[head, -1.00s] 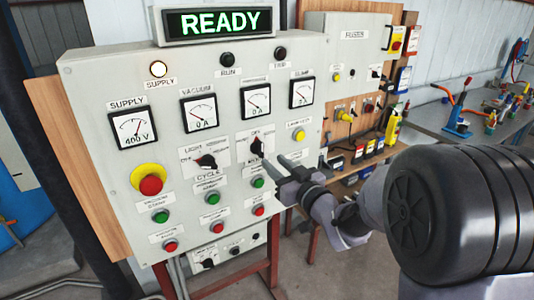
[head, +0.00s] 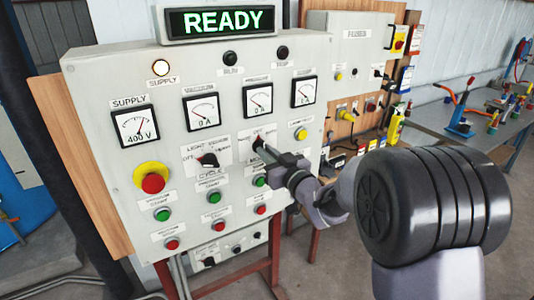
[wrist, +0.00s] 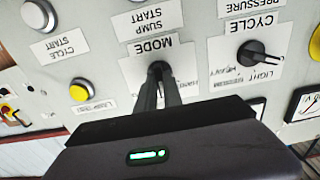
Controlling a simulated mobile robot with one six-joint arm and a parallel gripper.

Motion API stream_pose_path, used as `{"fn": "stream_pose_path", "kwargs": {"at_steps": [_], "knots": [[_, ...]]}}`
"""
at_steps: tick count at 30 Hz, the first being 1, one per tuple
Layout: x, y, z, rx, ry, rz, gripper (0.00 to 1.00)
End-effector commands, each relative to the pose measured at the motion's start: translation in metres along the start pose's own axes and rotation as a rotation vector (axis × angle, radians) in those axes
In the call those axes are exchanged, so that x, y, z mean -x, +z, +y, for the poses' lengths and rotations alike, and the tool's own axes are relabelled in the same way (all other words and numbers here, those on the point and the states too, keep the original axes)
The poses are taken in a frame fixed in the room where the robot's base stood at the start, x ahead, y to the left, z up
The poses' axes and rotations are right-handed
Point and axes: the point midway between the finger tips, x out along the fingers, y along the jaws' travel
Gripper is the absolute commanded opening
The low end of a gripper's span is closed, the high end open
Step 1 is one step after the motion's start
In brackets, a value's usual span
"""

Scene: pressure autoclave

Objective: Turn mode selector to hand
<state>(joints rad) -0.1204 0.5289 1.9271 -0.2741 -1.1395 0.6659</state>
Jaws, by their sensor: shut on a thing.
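The mode selector is a small black knob on a white label plate (head: 270,134) at the right of the grey control panel. In the wrist view, upside down, the MODE plate (wrist: 130,70) shows around the fingers. My gripper (head: 259,148) reaches in from the right, its two fingers shut on the mode selector knob. In the wrist view the fingertips (wrist: 158,72) meet at the knob and hide most of it. The exact pointing direction of the knob is hard to tell.
A black cycle selector (head: 208,159) sits left of the mode selector. Green and red buttons lie below, and a yellow lamp test button (head: 301,135) is to the right. A red emergency stop (head: 153,183) is at far left. The display (head: 220,21) reads READY.

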Motion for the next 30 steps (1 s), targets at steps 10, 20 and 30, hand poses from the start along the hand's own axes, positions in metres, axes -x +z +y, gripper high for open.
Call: {"fn": "stream_pose_path", "kwargs": {"at_steps": [10, 20, 30], "knots": [[-0.0002, 0.0038, 0.0000, 0.094, 0.000, 0.002, 0.00], [-0.0001, 0.0059, -0.0005, 0.370, 0.000, 0.003, 0.00], [-0.0002, 0.0040, -0.0010, 0.654, 0.000, 0.003, 0.00]]}}
